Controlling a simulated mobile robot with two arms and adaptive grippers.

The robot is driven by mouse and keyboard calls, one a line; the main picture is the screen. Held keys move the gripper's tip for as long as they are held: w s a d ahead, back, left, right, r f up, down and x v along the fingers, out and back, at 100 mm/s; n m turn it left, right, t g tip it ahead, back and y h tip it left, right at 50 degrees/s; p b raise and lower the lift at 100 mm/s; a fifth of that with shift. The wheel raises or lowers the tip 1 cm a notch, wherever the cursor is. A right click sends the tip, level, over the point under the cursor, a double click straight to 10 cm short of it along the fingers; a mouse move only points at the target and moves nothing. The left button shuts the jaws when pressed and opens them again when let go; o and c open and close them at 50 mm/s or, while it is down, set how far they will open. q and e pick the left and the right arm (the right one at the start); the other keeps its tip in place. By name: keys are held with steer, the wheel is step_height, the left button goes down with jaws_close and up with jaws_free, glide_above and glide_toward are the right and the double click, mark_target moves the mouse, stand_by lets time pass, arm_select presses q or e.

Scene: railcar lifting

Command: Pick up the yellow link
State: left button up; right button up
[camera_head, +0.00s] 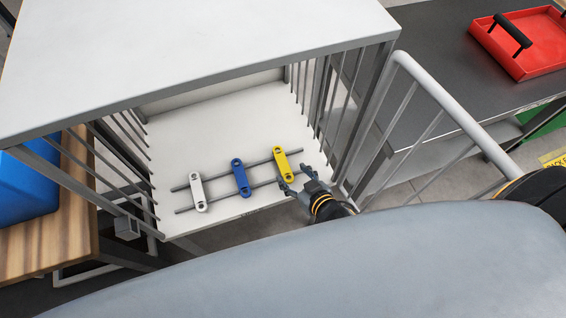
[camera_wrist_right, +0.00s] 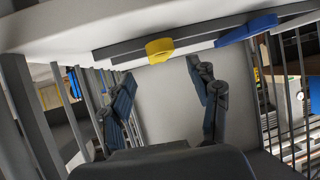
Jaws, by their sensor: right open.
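The yellow link (camera_head: 282,164) lies across two grey rods on the white shelf of a barred cage, at the right end of a row in the head view. It also shows in the right wrist view (camera_wrist_right: 159,48), at the top middle. My right gripper (camera_head: 294,184) is at the shelf's front edge, close to the near end of the yellow link. In the right wrist view my right gripper (camera_wrist_right: 165,80) has its fingers spread apart with nothing between them. I cannot tell whether a finger touches the link. My left gripper is not in view.
A blue link (camera_head: 241,178) and a white link (camera_head: 198,192) lie on the same rods (camera_head: 220,179), left of the yellow one. Vertical bars close both cage sides, and a white top panel (camera_head: 190,40) overhangs the shelf (camera_head: 160,150). A red tray (camera_head: 530,50) sits at the right.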

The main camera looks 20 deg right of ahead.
mark_target(283, 164)
steer(key=x, duration=0.4)
steer(key=shift+w, duration=0.4)
steer(key=shift+c, duration=0.2)
jaws_close()
